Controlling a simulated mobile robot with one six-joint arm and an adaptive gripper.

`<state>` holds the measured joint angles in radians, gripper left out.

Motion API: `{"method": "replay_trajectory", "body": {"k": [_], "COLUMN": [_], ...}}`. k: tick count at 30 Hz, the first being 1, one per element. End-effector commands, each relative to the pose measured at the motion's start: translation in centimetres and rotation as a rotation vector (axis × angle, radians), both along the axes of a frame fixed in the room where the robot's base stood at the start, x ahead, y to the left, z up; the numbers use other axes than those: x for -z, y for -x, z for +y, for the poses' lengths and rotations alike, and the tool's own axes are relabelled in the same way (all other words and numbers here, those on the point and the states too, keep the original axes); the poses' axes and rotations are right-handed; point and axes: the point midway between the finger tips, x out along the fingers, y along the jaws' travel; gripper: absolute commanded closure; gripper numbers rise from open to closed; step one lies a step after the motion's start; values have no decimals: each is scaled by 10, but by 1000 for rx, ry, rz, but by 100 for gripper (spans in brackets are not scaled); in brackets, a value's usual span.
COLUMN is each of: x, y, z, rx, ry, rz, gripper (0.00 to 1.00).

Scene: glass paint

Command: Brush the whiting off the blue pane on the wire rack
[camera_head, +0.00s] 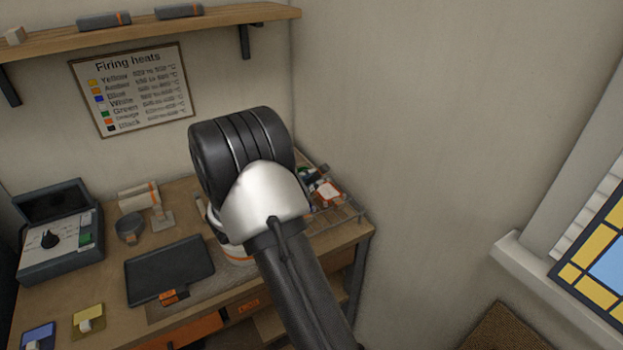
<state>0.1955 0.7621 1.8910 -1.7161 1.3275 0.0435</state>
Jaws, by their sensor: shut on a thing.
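A wire rack (346,217) shows in part at the right end of the workbench, behind my arm. No blue pane can be made out on the visible part of it. A small blue piece (38,336) with a pale lump on it lies at the bench's front left, cut by the picture edge. A yellow piece (88,318) with a similar pale lump lies beside it. My arm's dark and silver wrist fills the middle of the view and hides my gripper and whatever it holds. No brush and no whiting can be clearly seen.
A dark flat tray (170,270) lies mid-bench. A grey box with a dial (60,240) stands at the left. A white container with an orange band (238,255) is partly behind my arm. A red and white item (328,192) lies near the rack. A shelf (150,32) runs above.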

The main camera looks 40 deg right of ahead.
Motion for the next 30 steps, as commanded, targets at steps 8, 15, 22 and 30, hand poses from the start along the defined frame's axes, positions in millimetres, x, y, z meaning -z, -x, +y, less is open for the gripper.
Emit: {"method": "replay_trajectory", "body": {"k": [8,15,22,30], "x": [37,37,37,39], "y": [-3,-28,-59,-66], "z": [11,20,13,11], "rx": [-5,0,0,0], "ry": [-1,0,0,0], "rz": [-1,-4,-3,0], "gripper": [100,100,100,100]}}
